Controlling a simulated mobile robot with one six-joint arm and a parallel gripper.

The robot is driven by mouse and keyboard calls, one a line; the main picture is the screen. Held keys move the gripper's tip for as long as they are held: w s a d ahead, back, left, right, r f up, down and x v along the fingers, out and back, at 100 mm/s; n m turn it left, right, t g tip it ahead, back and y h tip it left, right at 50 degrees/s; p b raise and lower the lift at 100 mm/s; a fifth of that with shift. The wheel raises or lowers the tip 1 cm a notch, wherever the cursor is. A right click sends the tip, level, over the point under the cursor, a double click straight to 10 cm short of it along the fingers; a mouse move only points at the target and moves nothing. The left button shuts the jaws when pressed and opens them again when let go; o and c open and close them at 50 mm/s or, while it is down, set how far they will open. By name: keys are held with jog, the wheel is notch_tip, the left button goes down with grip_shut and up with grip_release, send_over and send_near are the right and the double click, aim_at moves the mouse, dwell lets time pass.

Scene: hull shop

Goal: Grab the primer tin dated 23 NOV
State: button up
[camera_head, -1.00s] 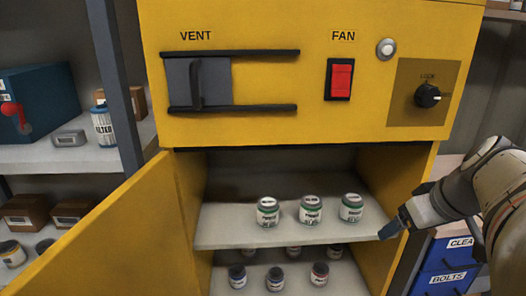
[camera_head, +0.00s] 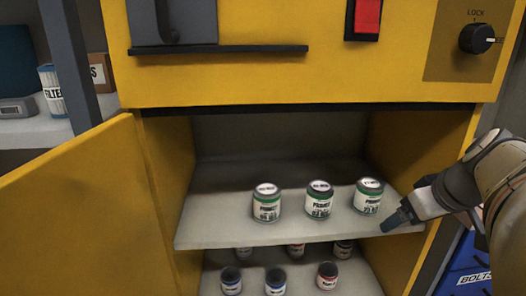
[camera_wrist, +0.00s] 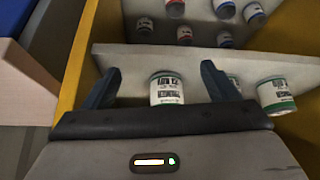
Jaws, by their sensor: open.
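Three primer tins with white labels and green bands stand in a row on the upper cabinet shelf (camera_head: 205,235) in the head view: left tin (camera_head: 267,205), middle tin (camera_head: 319,203), right tin (camera_head: 368,199). Their label dates are too small to read surely. My gripper (camera_head: 393,222) is open and empty, at the shelf's right front, just right of the right tin. In the wrist view my gripper (camera_wrist: 160,88) shows one tin (camera_wrist: 167,90) between its fingers, apart from them. Another tin (camera_wrist: 275,95) is farther right, and a third is partly hidden behind the right finger.
The yellow cabinet door (camera_head: 80,200) stands open on the left. The cabinet's right wall (camera_head: 425,150) is close to my gripper. Several tins with red or blue bands, such as this one (camera_head: 327,275), stand on the lower shelf. A blue bin (camera_head: 468,270) is outside right.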

aim_at(375, 186)
jog(key=w, duration=0.2)
jog(key=w+a+b, duration=0.1)
jog(key=w, duration=0.2)
jog(key=w+a+b, duration=0.1)
jog(key=w, duration=0.2)
jog(key=shift+w+f, duration=0.1)
jog(key=shift+w, duration=0.1)
jog(key=w, duration=0.1)
jog(key=w+b, duration=0.1)
jog(key=shift+w+a, duration=0.4)
jog(key=x, duration=0.2)
jog(key=shift+w+f+b, duration=0.1)
jog(key=shift+f+b, duration=0.3)
jog(key=c, duration=1.2)
jog(key=shift+c, duration=0.4)
jog(key=shift+r, duration=0.2)
